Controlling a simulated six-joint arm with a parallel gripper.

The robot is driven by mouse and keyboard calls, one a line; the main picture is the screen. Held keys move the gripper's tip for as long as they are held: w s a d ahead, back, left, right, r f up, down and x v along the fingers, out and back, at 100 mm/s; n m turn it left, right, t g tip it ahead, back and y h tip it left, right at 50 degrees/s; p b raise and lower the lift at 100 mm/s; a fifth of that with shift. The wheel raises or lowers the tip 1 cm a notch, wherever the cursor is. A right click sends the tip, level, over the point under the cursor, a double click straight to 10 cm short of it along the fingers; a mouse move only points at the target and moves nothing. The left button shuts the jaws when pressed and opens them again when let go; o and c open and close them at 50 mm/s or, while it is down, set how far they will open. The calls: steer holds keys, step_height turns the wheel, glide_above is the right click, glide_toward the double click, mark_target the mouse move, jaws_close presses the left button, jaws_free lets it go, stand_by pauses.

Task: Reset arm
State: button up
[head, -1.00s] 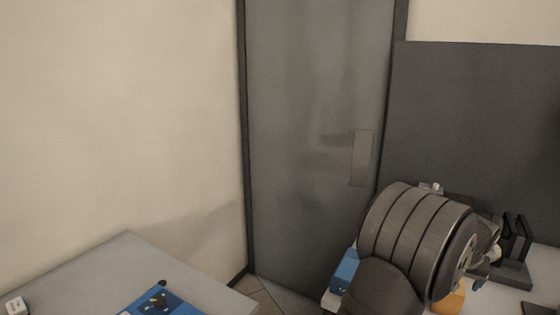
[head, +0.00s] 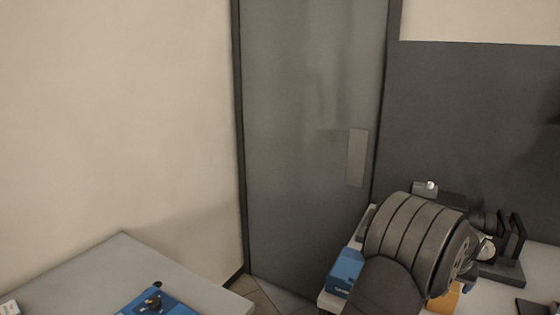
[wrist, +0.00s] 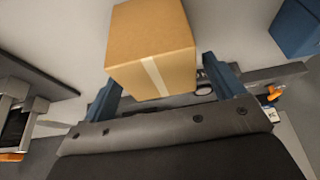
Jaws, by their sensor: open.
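My gripper (wrist: 162,82) is open in the wrist view, its two blue fingers spread apart. A cardboard box (wrist: 150,40) with a pale tape strip shows just past and between the fingertips. I cannot tell whether the fingers touch it. In the head view my dark grey arm is at the lower right over a light table (head: 490,298), and it hides my gripper.
A blue box (head: 345,270) stands beside my arm on that table; a blue box also shows in the wrist view (wrist: 298,27). A black stand (head: 508,255) is to the right. Another table (head: 100,275) at lower left holds a blue item (head: 158,303). A grey door (head: 310,130) is behind.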

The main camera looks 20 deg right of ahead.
step_height(320, 180, up, 2)
steer(key=shift+r, duration=0.1)
steer(key=s+r, duration=1.1)
steer(key=r, duration=0.1)
steer(key=w+a+n+y, duration=0.1)
steer(key=w+a+n, duration=0.2)
steer(key=w+a, duration=1)
steer(key=w+a+n+t+y, duration=0.1)
steer(key=w+a+n, duration=0.2)
steer(key=w+a, duration=0.9)
steer(key=shift+w+a+n, duration=0.4)
steer(key=shift+w, duration=4.05)
steer(key=shift+o, duration=0.2)
steer(key=shift+o, duration=1.2)
